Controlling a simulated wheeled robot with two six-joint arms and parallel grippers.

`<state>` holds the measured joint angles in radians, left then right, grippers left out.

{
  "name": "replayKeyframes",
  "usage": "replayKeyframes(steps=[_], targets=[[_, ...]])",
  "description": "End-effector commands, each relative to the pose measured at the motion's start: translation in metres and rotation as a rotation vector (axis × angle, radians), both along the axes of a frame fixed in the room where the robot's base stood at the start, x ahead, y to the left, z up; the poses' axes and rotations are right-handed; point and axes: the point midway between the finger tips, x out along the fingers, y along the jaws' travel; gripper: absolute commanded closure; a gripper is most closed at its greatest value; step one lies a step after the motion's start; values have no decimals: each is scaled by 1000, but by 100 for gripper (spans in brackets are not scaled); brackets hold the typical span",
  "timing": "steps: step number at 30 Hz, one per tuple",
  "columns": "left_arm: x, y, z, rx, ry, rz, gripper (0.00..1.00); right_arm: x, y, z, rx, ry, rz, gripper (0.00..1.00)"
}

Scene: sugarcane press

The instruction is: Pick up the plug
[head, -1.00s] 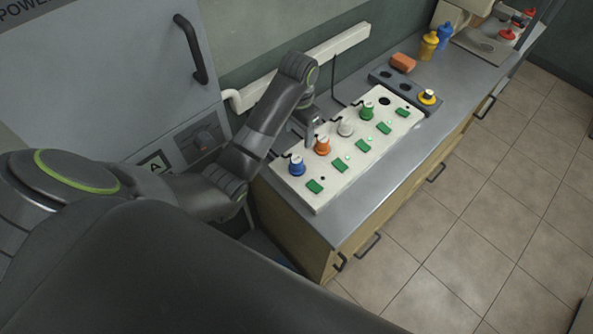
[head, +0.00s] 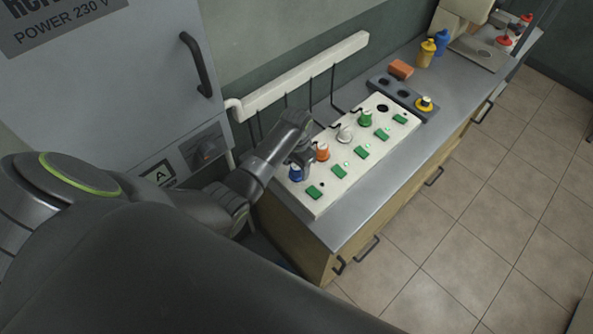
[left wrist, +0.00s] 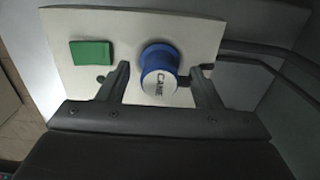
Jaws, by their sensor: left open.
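Several coloured plugs stand in a white panel on the bench: a blue one (head: 296,174), an orange one (head: 322,152), a white one (head: 345,133) and a green one (head: 365,118). A yellow plug (head: 426,103) stands in a grey holder (head: 380,80). My left gripper (head: 299,162) is open at the blue plug and partly hides it. In the left wrist view, the blue plug (left wrist: 158,62), with "CANE" on its pale top, shows between the spread fingers (left wrist: 160,72), with gaps on both sides. My right gripper is out of view.
The white panel (head: 333,182) has green rectangles and an empty dark hole. A white trunking (head: 300,75) with hanging black cables runs along the wall behind. An orange block (head: 401,69) and yellow and blue bottles stand farther back. The bench front strip is clear.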

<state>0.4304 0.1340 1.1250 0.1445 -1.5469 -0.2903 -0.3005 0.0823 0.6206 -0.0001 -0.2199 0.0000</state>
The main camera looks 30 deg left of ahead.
Motion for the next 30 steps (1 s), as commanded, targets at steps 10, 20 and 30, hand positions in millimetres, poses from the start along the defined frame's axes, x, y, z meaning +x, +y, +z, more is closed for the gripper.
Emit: replayKeyframes(steps=[10, 20, 30], targets=[[0, 0, -4, 1, -1, 0, 44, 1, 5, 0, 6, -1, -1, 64], [0, 0, -4, 0, -1, 0, 87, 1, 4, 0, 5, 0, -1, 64], [1, 0, 0, 0, -2, 0, 91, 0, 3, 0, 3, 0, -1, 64]])
